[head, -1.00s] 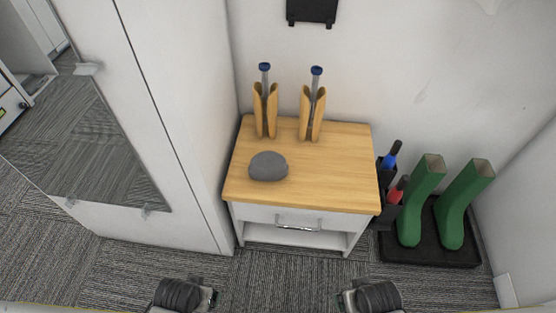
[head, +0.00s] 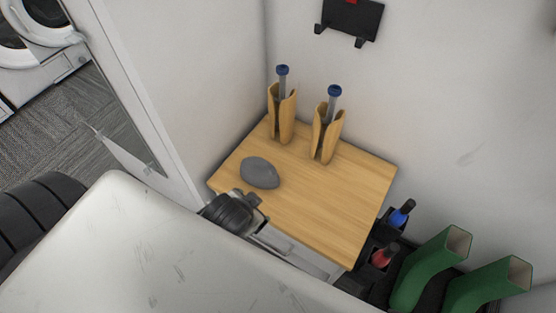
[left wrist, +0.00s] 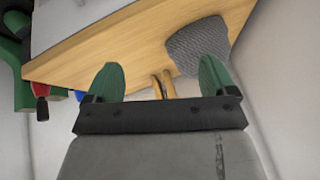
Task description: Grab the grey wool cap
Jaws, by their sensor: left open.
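The grey wool cap (head: 260,172) lies on the wooden top of the small cabinet (head: 318,215), near its left edge. My left gripper (head: 254,200) is just in front of the cap, at the cabinet's front edge, and my arm hides part of it. In the left wrist view the open green fingertips (left wrist: 160,76) have nothing between them in contact. The knitted cap (left wrist: 197,46) shows beyond the right finger, apart from the palm. My right gripper is out of view.
Two wooden holders (head: 282,115) (head: 326,135) with blue-topped rods stand at the back of the cabinet. Green boots (head: 432,268) and a black rack with blue and red handles (head: 383,254) are to the right. A white wall rises at left.

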